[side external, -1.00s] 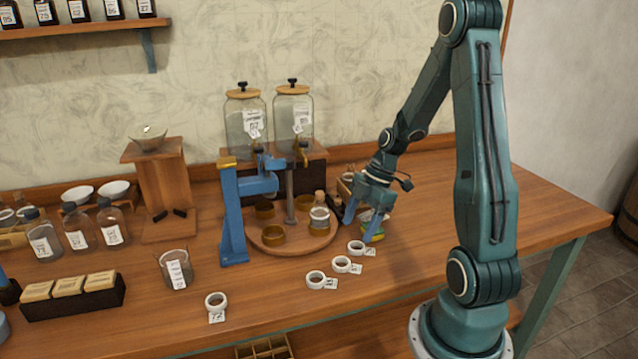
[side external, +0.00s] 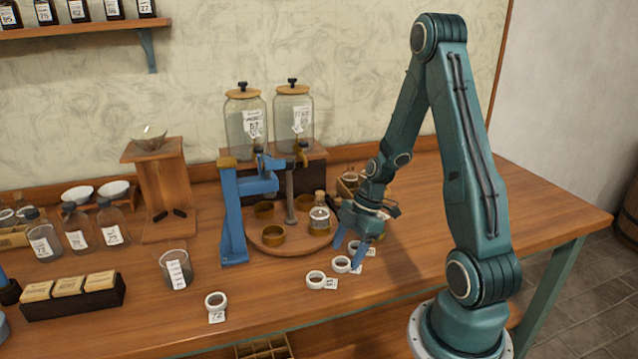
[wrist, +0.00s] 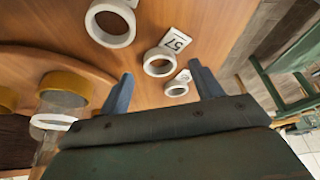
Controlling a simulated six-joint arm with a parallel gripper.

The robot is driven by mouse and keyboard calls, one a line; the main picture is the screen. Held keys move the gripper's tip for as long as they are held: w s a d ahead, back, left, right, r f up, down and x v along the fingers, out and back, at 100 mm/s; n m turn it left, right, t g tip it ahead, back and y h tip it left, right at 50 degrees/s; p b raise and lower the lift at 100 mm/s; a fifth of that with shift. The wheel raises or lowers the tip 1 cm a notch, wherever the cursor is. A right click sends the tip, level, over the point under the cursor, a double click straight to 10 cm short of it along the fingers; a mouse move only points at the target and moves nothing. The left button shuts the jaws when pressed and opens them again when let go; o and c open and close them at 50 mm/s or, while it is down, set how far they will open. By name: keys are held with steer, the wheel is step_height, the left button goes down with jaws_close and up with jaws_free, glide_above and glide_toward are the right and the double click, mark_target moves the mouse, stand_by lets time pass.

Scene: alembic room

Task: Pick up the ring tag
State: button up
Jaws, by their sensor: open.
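White ring tags with numbered paper labels lie on the wooden table. In the side view, one ring (side external: 316,280) is front left of my gripper, a second (side external: 342,264) is close below the fingers, and a third (side external: 354,247) is partly hidden by them. Another ring (side external: 215,301) lies farther left. My gripper (side external: 348,254) is open and empty, low over the row. In the wrist view, my gripper (wrist: 163,86) shows one ring (wrist: 177,89) between its blue fingers, a middle ring (wrist: 159,63) beside a label, and a larger ring (wrist: 110,22) at the top. Finger height above them is unclear.
A round wooden stand (side external: 262,241) with brass cups and a corked jar is left of my gripper. A blue press frame (side external: 233,215) and a glass beaker (side external: 174,268) stand farther left. The table is clear to the right.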

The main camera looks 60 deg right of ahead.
steer(key=shift+x, duration=1.05)
steer(key=c, duration=1.1)
